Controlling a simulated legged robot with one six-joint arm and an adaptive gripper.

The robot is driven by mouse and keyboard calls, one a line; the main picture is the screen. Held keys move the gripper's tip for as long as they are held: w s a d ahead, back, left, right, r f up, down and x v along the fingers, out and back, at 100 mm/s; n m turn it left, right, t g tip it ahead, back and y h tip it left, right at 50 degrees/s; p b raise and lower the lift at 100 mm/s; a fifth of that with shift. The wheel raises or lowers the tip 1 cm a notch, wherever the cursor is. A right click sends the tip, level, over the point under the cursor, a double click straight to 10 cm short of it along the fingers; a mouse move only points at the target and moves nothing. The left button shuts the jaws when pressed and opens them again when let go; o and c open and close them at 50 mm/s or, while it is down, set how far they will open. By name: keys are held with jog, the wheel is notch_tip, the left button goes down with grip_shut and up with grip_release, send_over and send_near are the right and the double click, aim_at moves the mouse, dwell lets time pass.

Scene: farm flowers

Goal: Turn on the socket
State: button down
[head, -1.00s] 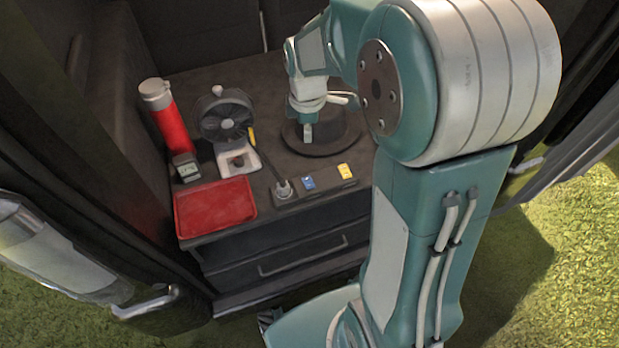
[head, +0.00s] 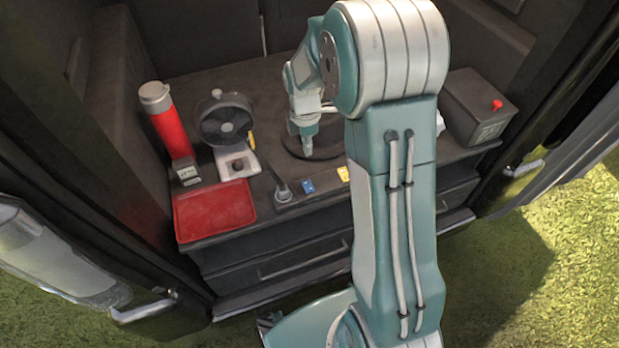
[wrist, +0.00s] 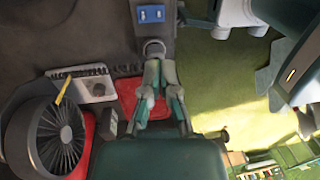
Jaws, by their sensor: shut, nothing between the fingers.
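The dark power strip (head: 324,186) lies along the front edge of the bench top, partly behind my arm in the head view. It has a blue switch (head: 308,186), a yellow switch (head: 343,173) and a grey plug with a cable (head: 283,193) at its left end. In the wrist view the blue switch (wrist: 151,13) is at the top, with the round plug (wrist: 154,48) below it. My gripper (head: 308,150) points down above the bench, behind the strip in the head view. In the wrist view my gripper's fingers (wrist: 160,70) are together, empty, and overlap the plug's lower edge.
A red tray (head: 214,210), a fan (head: 226,120), a small meter (head: 187,172) and a red flask (head: 172,130) stand at the left. Cabinet walls enclose the bench; drawers are below.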

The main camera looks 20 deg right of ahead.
aim_at(308, 186)
jog(key=f, duration=0.4)
jog(key=s+f, duration=0.1)
jog(key=f, duration=0.8)
jog(key=shift+s+f, duration=0.4)
jog(key=shift+s+f, duration=0.1)
jog(key=shift+f, duration=0.1)
jog(key=shift+w+r, duration=0.35)
jog(key=shift+w, duration=0.45)
